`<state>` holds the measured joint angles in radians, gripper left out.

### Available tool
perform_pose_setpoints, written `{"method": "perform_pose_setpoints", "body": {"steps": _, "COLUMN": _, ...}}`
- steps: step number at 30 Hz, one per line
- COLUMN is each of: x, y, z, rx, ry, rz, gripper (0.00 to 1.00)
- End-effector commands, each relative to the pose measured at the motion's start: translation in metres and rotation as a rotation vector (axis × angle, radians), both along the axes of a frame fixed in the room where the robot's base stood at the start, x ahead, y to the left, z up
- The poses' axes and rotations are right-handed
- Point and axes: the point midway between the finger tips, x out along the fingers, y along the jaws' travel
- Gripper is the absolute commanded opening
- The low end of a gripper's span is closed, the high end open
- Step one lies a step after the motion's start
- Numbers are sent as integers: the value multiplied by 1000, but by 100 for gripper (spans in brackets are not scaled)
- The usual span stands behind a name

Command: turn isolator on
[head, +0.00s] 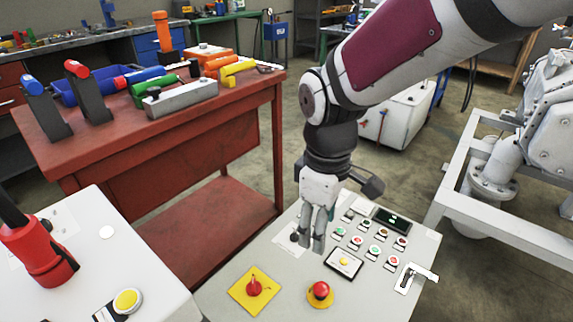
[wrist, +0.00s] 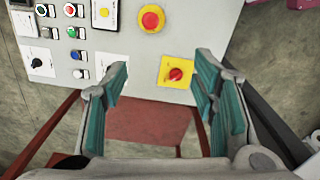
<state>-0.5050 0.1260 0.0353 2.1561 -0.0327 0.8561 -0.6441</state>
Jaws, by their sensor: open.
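The isolator, a red rotary knob (head: 254,287) on a square yellow plate (head: 240,296), sits at the front left of the grey control panel (head: 350,306). In the wrist view the knob (wrist: 176,74) shows between my fingers, closer to the right one, and its pointer looks slanted. My gripper (head: 312,241) is open and empty, pointing down above the panel. In the head view it is behind and to the right of the isolator, apart from it. The knob is not hidden in either view.
A red mushroom button (head: 320,290) on a round yellow base is right of the isolator. Several small buttons (head: 374,250) and a lever switch (head: 410,277) are farther right. A red workbench (head: 150,160) with tools stands behind left. Another grey cabinet (head: 130,250) with a red handle is at left.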

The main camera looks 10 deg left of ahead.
Motion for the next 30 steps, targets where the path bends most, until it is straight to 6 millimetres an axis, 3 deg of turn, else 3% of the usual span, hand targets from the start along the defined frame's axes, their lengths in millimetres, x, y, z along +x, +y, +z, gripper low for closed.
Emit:
{"method": "perform_pose_setpoints", "body": {"steps": 1, "x": 5, "y": 23, "z": -15, "rx": -4, "ry": 11, "rz": 90, "gripper": 53}}
{"method": "perform_pose_setpoints", "body": {"steps": 6, "x": 14, "y": 88, "z": -65, "rx": 1, "ry": 16, "rz": 356, "gripper": 53}}
{"method": "perform_pose_setpoints", "body": {"steps": 12, "x": 10, "y": 136, "z": -109, "rx": 8, "ry": 18, "rz": 556, "gripper": 53}}
{"method": "perform_pose_setpoints", "body": {"steps": 16, "x": 7, "y": 148, "z": -123, "rx": 11, "ry": 19, "rz": 612, "gripper": 53}}
{"method": "perform_pose_setpoints", "body": {"steps": 22, "x": 7, "y": 151, "z": -144, "rx": 11, "ry": 19, "rz": 622, "gripper": 53}}
{"method": "perform_pose_setpoints", "body": {"steps": 30, "x": 6, "y": 150, "z": -196, "rx": 9, "ry": 21, "rz": 620, "gripper": 53}}
